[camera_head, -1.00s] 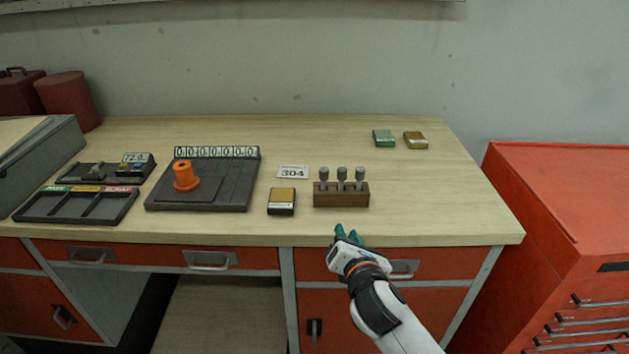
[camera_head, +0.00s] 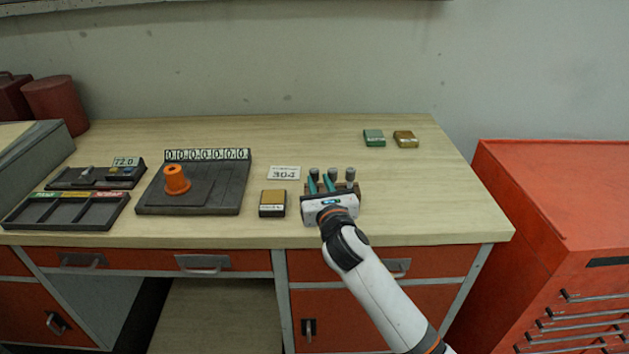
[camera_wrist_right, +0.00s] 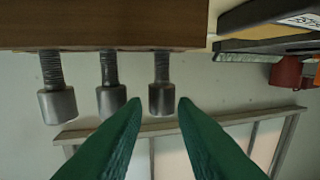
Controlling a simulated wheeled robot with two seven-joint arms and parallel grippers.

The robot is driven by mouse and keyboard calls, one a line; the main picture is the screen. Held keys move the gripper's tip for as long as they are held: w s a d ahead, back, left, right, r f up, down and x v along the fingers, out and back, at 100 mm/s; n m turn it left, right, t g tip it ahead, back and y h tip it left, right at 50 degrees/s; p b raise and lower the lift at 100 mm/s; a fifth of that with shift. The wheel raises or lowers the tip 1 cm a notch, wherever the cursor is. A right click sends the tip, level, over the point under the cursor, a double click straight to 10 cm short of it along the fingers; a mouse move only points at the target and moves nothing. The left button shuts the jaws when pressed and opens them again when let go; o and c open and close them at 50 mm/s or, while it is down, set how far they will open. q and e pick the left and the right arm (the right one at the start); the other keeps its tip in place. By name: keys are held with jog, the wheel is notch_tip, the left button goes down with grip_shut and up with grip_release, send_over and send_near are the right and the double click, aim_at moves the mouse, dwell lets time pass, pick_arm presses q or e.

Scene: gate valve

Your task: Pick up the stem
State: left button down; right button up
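Three grey metal stems with thick round heads and threaded shanks stand upright in a brown wooden block (camera_head: 356,188): left stem (camera_head: 314,172), middle stem (camera_head: 332,173) and right stem (camera_head: 350,174). My right gripper (camera_head: 320,181) is at the front of the block, its green fingers apart. The right wrist view is upside down. There the open fingertips (camera_wrist_right: 160,102) lie either side of the line to one stem (camera_wrist_right: 161,84), the left one in the head view. I cannot tell whether they touch it. Its head shows between the tips. My left gripper is not in view.
A card reading 304 (camera_head: 284,173) and a yellow-topped box (camera_head: 272,203) are left of the block. Further left are an orange part (camera_head: 176,180) on a dark plate (camera_head: 225,195) and a compartment tray (camera_head: 65,223). Two small boxes stand at the back right. The right tabletop is clear.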

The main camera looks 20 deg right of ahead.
aim_at(316, 176)
jog(key=w, duration=0.4)
jog(key=shift+w, duration=0.15)
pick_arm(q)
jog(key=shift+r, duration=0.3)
pick_arm(e)
grip_shut()
